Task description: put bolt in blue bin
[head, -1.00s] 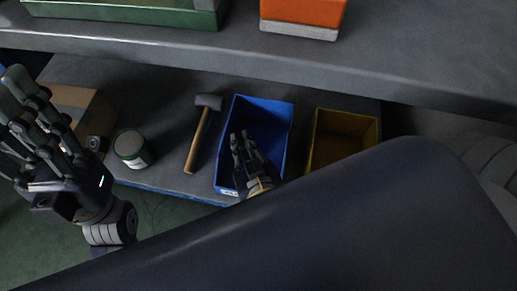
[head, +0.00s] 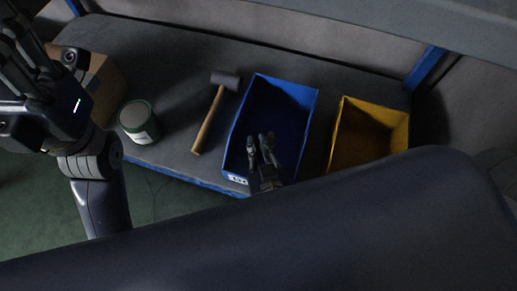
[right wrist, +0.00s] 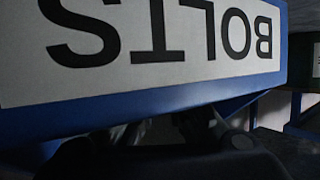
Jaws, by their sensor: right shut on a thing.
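The blue bin (head: 306,97) stands on the lower shelf in the head view, its inside dark. Its front label, reading BOLTS, shows upside down and very close in the right wrist view (right wrist: 165,45). My right gripper (head: 262,142) is over the near part of the bin, its fingers pointing into the bin. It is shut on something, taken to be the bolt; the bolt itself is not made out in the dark. My left gripper (head: 22,62) is at the upper left, raised, fingers spread and open, fingertips partly cut off by the frame.
A yellow bin (head: 400,125) stands right of the blue one. A hammer (head: 208,122) lies to its left, then a green and white can (head: 139,121) and a cardboard box (head: 104,85). The upper shelf (head: 400,25) overhangs at the top right.

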